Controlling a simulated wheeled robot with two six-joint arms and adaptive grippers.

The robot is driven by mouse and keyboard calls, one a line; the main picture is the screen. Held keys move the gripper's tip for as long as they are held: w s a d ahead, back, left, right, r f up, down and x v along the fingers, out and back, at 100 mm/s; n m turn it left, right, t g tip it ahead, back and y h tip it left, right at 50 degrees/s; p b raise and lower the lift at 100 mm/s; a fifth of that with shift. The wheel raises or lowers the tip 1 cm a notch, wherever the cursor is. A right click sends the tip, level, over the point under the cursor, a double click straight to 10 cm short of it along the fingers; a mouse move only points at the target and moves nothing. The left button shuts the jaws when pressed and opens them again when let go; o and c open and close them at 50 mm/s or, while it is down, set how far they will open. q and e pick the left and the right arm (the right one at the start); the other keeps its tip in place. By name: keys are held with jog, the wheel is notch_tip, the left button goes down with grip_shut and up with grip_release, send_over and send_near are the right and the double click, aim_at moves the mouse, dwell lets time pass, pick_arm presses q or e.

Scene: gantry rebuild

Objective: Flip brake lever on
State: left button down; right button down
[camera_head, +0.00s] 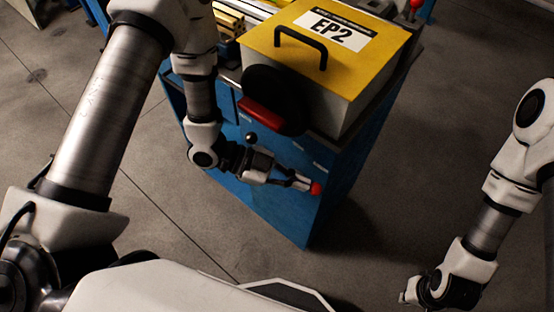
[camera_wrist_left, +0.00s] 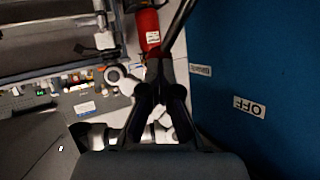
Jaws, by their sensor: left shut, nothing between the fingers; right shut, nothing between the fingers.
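A red ball knob (camera_head: 316,188) sits at the lower right of the blue cabinet's side (camera_head: 330,160) in the head view. My left gripper (camera_head: 304,183) is shut and empty, its fingertips right beside the knob; I cannot tell whether they touch. In the left wrist view the shut fingers (camera_wrist_left: 160,75) meet near a thin metal rod (camera_wrist_left: 180,25), which runs up out of view. A second label (camera_wrist_left: 200,70) is too small to read. My right gripper (camera_head: 411,291) is low at the right, shut, away from the cabinet.
A yellow-topped box marked EP2 (camera_head: 375,60) stands on the cabinet. A black wheel with a red handle (camera_head: 268,115) and a black ball knob (camera_head: 252,138) are close above my left wrist. The floor (camera_head: 400,190) between cabinet and right arm is clear.

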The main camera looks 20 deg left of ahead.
pick_arm(q)
jog(key=shift+s+d+f, duration=0.15)
jog(key=shift+d+f, duration=0.15)
jog(key=shift+d, duration=0.25)
pick_arm(e)
jog(key=shift+s+d+r, duration=0.1)
jog(key=shift+d+r, duration=0.15)
jog(key=shift+d, duration=0.1)
